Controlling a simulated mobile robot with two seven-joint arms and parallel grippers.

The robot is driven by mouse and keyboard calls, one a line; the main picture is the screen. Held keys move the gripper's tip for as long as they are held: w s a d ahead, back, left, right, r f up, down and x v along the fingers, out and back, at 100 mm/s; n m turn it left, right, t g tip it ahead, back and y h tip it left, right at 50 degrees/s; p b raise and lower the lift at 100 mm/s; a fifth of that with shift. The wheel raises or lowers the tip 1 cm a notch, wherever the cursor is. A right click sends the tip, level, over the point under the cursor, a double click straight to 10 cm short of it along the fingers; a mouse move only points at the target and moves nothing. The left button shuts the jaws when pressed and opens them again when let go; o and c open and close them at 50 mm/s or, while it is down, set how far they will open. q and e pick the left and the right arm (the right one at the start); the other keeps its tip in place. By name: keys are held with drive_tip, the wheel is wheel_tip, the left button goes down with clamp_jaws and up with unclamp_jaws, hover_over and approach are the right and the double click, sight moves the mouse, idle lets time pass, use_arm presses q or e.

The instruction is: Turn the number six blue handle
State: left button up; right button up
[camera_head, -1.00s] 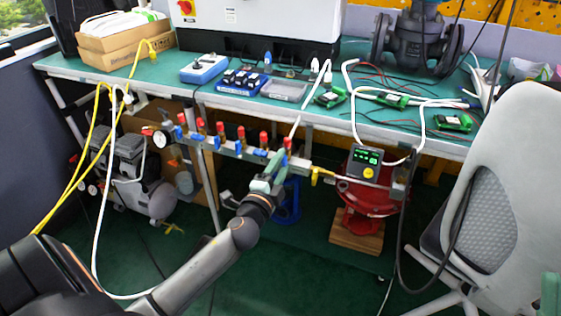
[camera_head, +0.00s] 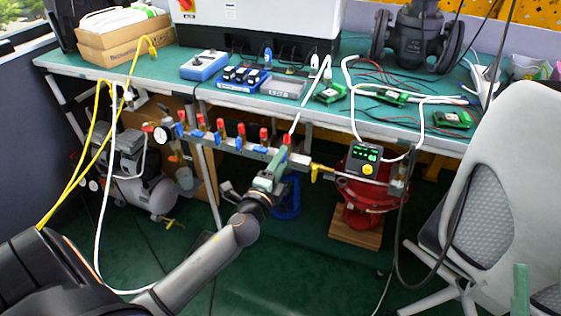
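A metal manifold bar (camera_head: 228,146) runs below the front edge of the bench. It carries a row of valves with red tops and blue handles (camera_head: 239,143). My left gripper (camera_head: 274,166) is at the right end of this row, below the last red top (camera_head: 286,140). The gripper covers the blue handle at that place, so I cannot see the handle or whether the fingers are shut on it. Part of my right gripper (camera_head: 521,290) shows at the lower right edge, in front of the chair; its fingers cannot be made out.
A yellow handle (camera_head: 318,171) and a positioner with a green display (camera_head: 364,158) sit right of my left gripper. A grey chair (camera_head: 510,180) stands at the right. The green bench (camera_head: 130,68) is above the manifold. A white hose (camera_head: 97,240) hangs at the left.

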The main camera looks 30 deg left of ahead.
use_arm(q)
drive_tip(key=shift+o, duration=0.9)
drive_tip(key=shift+s, duration=0.1)
drive_tip(key=b+v, duration=0.1)
drive_tip(key=v, duration=1.1)
drive_tip(key=shift+s, duration=0.2)
use_arm(e)
drive_tip(key=shift+s+a+r+n+y, duration=0.15)
drive_tip(key=shift+s+r+n+y, duration=0.8)
drive_tip(key=shift+r+y, duration=0.15)
drive_tip(key=shift+s+a+r+n+y, duration=0.15)
drive_tip(key=shift+s+r+n+y, duration=0.8)
drive_tip(key=shift+y, duration=0.25)
use_arm(q)
drive_tip(key=shift+c, duration=0.4)
use_arm(e)
drive_tip(key=shift+w, duration=0.1)
use_arm(q)
clamp_jaws()
